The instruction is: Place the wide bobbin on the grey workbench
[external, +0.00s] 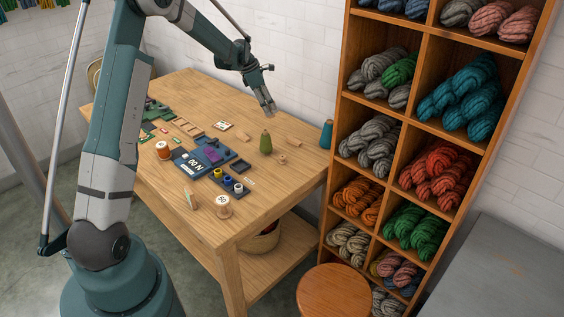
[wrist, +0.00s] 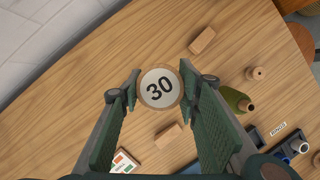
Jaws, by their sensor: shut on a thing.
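My gripper (external: 266,106) is above the back right part of the wooden table in the external view. In the wrist view my gripper (wrist: 158,90) is shut on a round bobbin marked 30 (wrist: 159,88), with a pale label and a wooden rim facing the camera. The fingers are on its left and right sides. In the external view the held bobbin is too small to make out. The grey workbench (external: 500,270) is at the lower right of the external view, and its visible top is bare.
The wooden table (external: 255,215) holds a green cone (external: 266,143), a teal cone (external: 326,134), a bobbin marked 50 (external: 223,207), an orange bobbin (external: 162,150) and a dark blue tray (external: 187,168). A tall wool shelf (external: 332,210) and a round stool (external: 338,292) stand between table and workbench.

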